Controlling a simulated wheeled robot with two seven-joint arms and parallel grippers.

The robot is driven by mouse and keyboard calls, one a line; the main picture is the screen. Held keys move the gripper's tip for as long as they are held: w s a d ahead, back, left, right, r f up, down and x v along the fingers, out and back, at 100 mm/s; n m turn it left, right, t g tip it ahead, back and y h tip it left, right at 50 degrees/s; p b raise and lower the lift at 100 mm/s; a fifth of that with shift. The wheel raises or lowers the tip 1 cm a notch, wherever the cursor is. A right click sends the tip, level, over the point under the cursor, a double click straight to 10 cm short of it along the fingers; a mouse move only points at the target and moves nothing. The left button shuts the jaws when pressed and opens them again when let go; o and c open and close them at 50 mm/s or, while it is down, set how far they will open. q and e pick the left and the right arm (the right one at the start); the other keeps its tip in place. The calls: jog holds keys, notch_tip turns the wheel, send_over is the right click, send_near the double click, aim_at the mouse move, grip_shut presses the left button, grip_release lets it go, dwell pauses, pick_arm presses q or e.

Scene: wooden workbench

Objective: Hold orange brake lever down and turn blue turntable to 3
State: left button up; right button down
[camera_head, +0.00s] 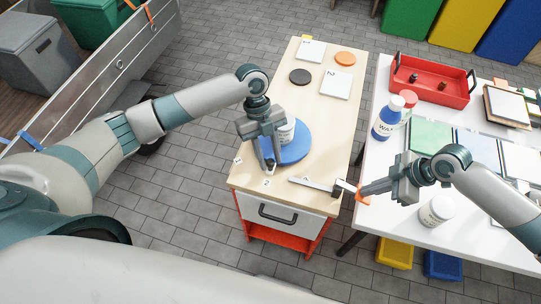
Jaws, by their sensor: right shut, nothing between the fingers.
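The blue turntable (296,152) lies on the near part of the wooden workbench, with a white container (287,131) on it, partly hidden by my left gripper. My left gripper (268,164) points down at the turntable's near left edge; I cannot tell its opening or whether it touches. Small number labels sit around the turntable, one reading 2 (267,183); no 3 is readable. The brake lever's grey bar (314,185) runs right to its orange end (361,196) at the bench's right edge. My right gripper (365,190) is shut and empty at that orange end, seemingly against it.
Further back on the bench lie white number tiles (336,84), a black disc (300,76) and an orange disc (345,58). A white table (390,220) on the right holds a red tray (432,93), a blue wax bottle (385,122) and a white jar (437,210).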

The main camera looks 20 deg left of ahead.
pick_arm(q)
grip_shut()
jog(key=shift+d+n, duration=0.25)
jog(key=shift+n, duration=0.05)
jog(key=shift+d+n+t, duration=0.3)
jog(key=shift+d+n, duration=0.4)
jog(key=shift+d, duration=0.05)
jog(key=shift+w+d+n+t+h, duration=0.15)
jog(key=shift+d+n+t+h, duration=0.05)
jog(key=shift+d+n, duration=0.4)
jog(key=shift+w+d+n+t+h, duration=0.15)
jog(key=shift+d+n+t+h, duration=0.05)
jog(key=shift+d+n, duration=0.35)
jog(key=shift+w+d+n+t, duration=0.2)
jog(key=shift+d+n, duration=0.3)
jog(key=shift+w+d+n+t, duration=0.2)
jog(key=shift+d+n, duration=0.25)
jog(key=shift+w+d+n+t+h, duration=0.15)
jog(key=shift+w+d+n+t, duration=0.1)
jog(key=shift+w+d+n, duration=0.25)
jog(key=shift+w+d+n+t+h, duration=0.15)
jog(key=shift+w+d+n+t, duration=0.15)
jog(key=shift+d+n, duration=0.4)
jog(key=shift+a, duration=0.1)
